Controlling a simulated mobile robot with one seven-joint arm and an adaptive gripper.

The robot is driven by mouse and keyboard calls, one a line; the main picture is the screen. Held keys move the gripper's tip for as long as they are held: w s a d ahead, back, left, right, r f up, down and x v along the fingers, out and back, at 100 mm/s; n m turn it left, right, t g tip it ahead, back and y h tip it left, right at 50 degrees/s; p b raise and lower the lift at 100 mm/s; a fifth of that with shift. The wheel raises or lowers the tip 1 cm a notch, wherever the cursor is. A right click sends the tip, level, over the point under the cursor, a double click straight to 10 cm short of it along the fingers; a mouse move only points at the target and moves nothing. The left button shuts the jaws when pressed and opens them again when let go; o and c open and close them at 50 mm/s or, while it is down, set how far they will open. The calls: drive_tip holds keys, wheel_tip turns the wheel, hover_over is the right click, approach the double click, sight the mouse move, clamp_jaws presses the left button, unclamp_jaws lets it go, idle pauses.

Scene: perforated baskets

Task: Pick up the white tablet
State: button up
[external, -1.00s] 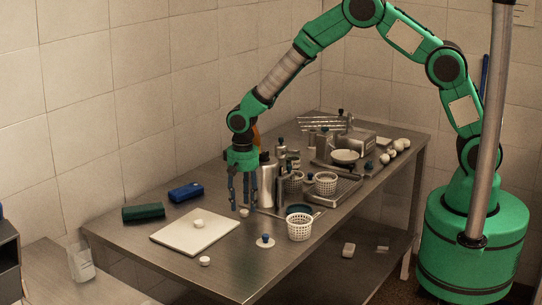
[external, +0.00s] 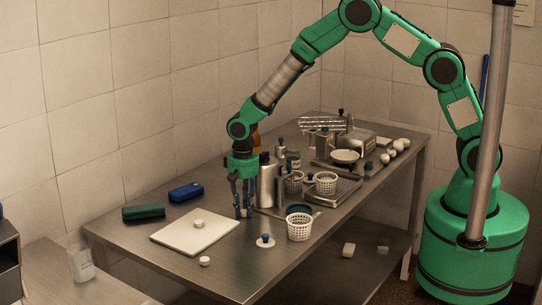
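A small white round tablet (external: 243,213) lies on the steel table, right of the white board. My gripper (external: 243,214) points straight down over it, with its dark fingertips low at table height on either side of the tablet. The fingers partly hide the tablet, and I cannot tell whether they touch it. Two similar white pieces are in view: one (external: 199,224) on the white board (external: 180,238), and one (external: 204,261) on the table near the front edge.
A white perforated basket (external: 299,228) and a blue-knobbed white disc (external: 265,243) stand right of my gripper. A metal bottle (external: 267,183) is close behind it. Blue (external: 186,192) and green (external: 143,212) cases lie left.

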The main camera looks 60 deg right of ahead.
sight(244, 211)
idle(0.4)
drive_tip(key=shift+r, duration=0.7)
wheel_tip(244, 211, up, 2)
drive_tip(key=shift+r+p, duration=0.15)
drive_tip(key=shift+p, duration=0.25)
drive_tip(key=s+d, duration=0.1)
drive_tip(key=s, duration=0.4)
drive_tip(key=s+d+r, duration=0.1)
drive_tip(key=s+d, duration=0.1)
drive_tip(key=s, duration=0.3)
drive_tip(key=s+d+p, duration=0.1)
drive_tip(key=s+d, duration=0.1)
drive_tip(key=s, duration=0.3)
drive_tip(key=shift+s+r, duration=0.15)
drive_tip(key=shift+a, duration=0.15)
drive_tip(key=w+a+n, duration=0.2)
drive_tip(key=a, duration=0.3)
drive_tip(key=w+a+r+n, duration=0.1)
drive_tip(key=w+a+n, duration=0.1)
drive_tip(key=a, duration=0.4)
drive_tip(key=w+a+n, duration=0.2)
drive_tip(key=w+a, duration=0.1)
drive_tip(key=a, duration=0.2)
drive_tip(key=shift+a+r, duration=0.15)
drive_tip(key=shift+a+n, duration=0.3)
drive_tip(key=shift+a, duration=0.2)
drive_tip(key=shift+w, duration=0.15)
